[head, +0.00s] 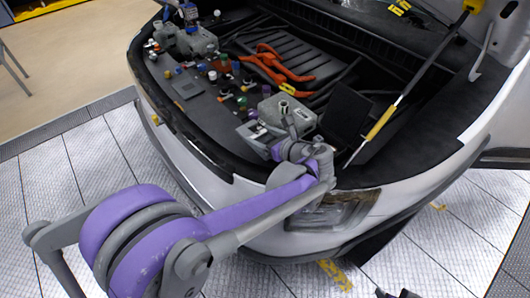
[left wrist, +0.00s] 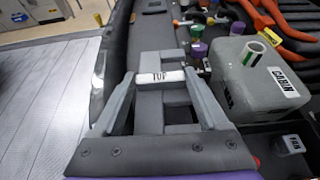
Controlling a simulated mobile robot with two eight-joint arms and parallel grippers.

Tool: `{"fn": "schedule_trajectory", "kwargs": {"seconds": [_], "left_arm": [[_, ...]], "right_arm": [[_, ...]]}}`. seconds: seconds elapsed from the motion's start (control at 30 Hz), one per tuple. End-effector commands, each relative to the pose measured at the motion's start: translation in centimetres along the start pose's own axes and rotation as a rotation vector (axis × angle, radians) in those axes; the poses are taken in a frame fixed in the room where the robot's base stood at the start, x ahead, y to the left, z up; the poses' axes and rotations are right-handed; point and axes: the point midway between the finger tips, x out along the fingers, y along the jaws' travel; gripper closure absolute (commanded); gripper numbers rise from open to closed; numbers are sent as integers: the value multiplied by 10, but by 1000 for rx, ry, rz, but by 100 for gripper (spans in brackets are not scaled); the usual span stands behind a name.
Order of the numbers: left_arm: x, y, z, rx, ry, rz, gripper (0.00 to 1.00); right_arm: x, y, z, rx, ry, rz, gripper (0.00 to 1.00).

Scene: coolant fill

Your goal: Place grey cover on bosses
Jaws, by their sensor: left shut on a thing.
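My left gripper (head: 280,142) is over the front edge of the engine bay, at its right part. In the left wrist view the left gripper (left wrist: 160,92) has its two grey fingers closed on a grey piece (left wrist: 160,60) with a white label that seems to read TOP. I take this piece for the grey cover; its far end and underside are partly hidden. In the head view a light grey panel (head: 250,132) shows just beyond the gripper. I cannot make out the bosses. Dark tips at the bottom edge may be my right gripper (head: 397,293); its state is unclear.
A grey box marked CABIN (left wrist: 255,80) stands right of the gripper, a striped cylinder (left wrist: 252,52) on top. Orange cables (head: 270,64) and several coloured caps lie beyond. A yellow-gripped prop rod (head: 382,120) rises at the right. A flat grey plate (head: 186,88) lies at the left.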

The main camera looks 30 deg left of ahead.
Motion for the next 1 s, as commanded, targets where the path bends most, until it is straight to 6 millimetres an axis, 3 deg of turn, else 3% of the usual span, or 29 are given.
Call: {"fn": "schedule_trajectory", "kwargs": {"seconds": [0.43,0.9,0.93,1.0], "left_arm": [[23,-1,-54,0,0,-1,78],[27,0,-64,0,0,0,78],[26,0,-63,0,0,-1,18],[26,0,-63,0,0,-1,6]], "right_arm": [[6,0,4,0,-3,0,50],[10,0,7,0,-4,0,50],[10,0,7,0,-4,0,50],[9,0,6,0,-4,0,50]]}}
